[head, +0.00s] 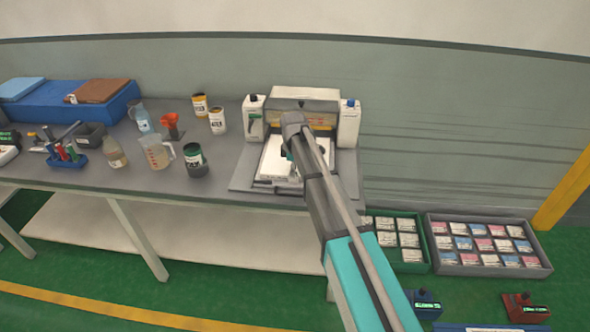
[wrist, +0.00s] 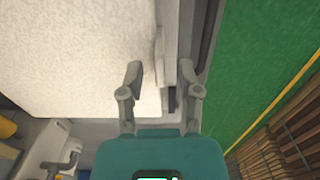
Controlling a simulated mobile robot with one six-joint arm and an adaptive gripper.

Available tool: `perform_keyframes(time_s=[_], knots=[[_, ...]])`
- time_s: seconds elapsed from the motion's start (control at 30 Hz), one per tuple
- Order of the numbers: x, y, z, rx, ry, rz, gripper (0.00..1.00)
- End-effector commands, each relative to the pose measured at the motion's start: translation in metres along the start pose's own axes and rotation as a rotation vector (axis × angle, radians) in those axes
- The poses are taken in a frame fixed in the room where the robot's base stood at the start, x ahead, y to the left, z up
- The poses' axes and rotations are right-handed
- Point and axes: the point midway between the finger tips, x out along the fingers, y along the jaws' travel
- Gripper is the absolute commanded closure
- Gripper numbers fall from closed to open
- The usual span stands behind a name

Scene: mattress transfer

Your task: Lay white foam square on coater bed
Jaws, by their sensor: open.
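The white foam square (head: 275,160) lies flat on the coater bed (head: 240,182), in front of the coater body on the table. In the wrist view the foam (wrist: 70,55) fills the upper left, and grey strips of the bed (wrist: 186,30) show along its right edge. My gripper (wrist: 161,80) is open over that edge. Its left finger overlaps the foam's border and its right finger is over the grey side. I see nothing held between the fingers. In the head view my arm hides most of the gripper and part of the foam.
The coater body (head: 300,105) stands behind the bed, with white bottles (head: 348,124) at its sides. A dark jar (head: 195,160) and a beaker (head: 157,152) stand to the left. Crates of boxes (head: 488,262) are on the floor at right. The table's front left stretch is clear.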

Motion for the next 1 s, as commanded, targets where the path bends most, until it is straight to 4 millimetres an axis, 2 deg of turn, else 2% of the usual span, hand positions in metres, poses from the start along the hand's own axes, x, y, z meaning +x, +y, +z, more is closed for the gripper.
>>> perform_keyframes(time_s=[0.03,1.0], knots=[[-0.007,0.0,0.0,0.0,0.0,0.0,0.55],[-0.086,0.0,0.0,0.0,0.0,0.0,0.55]])
